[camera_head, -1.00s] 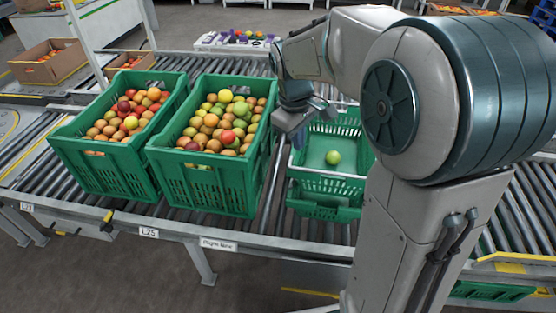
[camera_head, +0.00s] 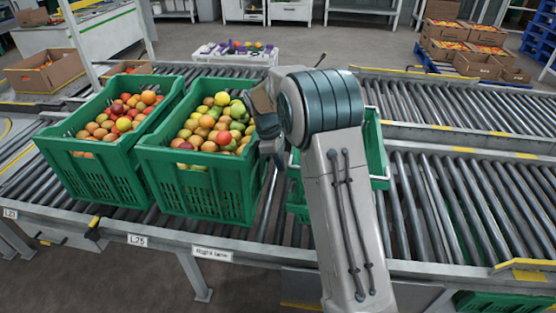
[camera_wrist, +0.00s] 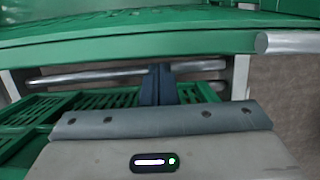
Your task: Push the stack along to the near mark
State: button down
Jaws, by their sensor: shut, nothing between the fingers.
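A stack of green crates (camera_head: 377,160) stands on the rollers right of the two full crates, largely hidden behind my arm. Its right side and a strip of its left side show in the head view. My gripper is hidden behind my arm in the head view, around the gap between the middle full crate and the stack. In the wrist view my gripper (camera_wrist: 160,84) shows dark fingers closed together, with nothing held. A green crate wall (camera_wrist: 130,47) runs across in front of them; I cannot tell whether they touch it. I cannot tell which marking is the near mark.
The rollers (camera_head: 460,205) to the right are clear. A yellow piece (camera_head: 525,270) sits on the near rail at right.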

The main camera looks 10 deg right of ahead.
jog(key=x, duration=0.5)
jog(key=shift+d+f+b, duration=0.15)
jog(key=shift+f+b, duration=0.2)
jog(key=shift+b, duration=0.05)
